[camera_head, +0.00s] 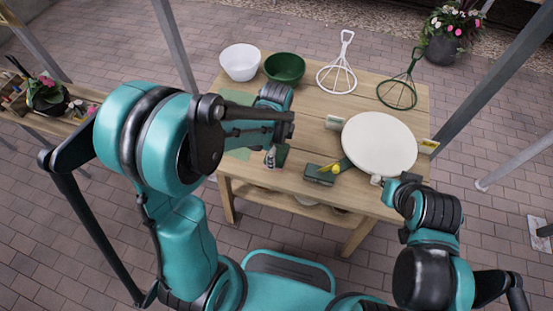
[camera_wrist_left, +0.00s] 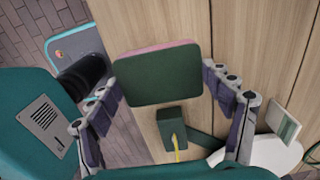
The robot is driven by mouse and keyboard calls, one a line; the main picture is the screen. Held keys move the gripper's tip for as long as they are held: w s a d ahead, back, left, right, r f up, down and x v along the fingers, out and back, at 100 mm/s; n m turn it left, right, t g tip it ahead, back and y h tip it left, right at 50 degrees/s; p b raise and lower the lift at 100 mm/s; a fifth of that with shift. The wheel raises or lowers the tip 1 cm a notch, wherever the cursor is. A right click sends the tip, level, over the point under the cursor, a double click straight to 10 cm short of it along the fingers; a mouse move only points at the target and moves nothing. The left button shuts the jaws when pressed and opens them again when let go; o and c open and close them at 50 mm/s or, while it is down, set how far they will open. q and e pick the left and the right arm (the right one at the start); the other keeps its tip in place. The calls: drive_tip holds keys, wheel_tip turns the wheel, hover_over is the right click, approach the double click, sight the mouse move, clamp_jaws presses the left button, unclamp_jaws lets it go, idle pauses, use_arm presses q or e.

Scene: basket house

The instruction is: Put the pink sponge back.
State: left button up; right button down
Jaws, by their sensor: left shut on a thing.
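The pink sponge (camera_wrist_left: 158,78) is a block with a dark green face and a thin pink edge. It sits between both fingers of my left gripper (camera_wrist_left: 163,88), which is shut on it. In the head view the left gripper (camera_head: 274,156) is over the table's near left part, with the sponge's dark green side (camera_head: 283,153) partly hidden by the fingers. I cannot tell how far the sponge is above the wood. My right gripper (camera_head: 383,182) is at the table's near right edge by the white round plate; its fingers are too small to read.
The wooden table (camera_head: 310,95) holds a white bowl (camera_head: 240,62), a green bowl (camera_head: 285,68), a white whisk-like stand (camera_head: 337,78), a green one (camera_head: 398,93) and a white round board (camera_head: 380,143). A green block with a yellow item (camera_head: 319,176) lies close right of the left gripper.

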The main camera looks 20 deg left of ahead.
sight(277, 158)
use_arm(q)
drive_tip(key=shift+f+b, duration=0.9)
drive_tip(key=shift+f, duration=1.1)
drive_tip(key=shift+f, duration=0.15)
drive_tip(key=o, duration=1.4)
drive_tip(key=shift+o, duration=0.2)
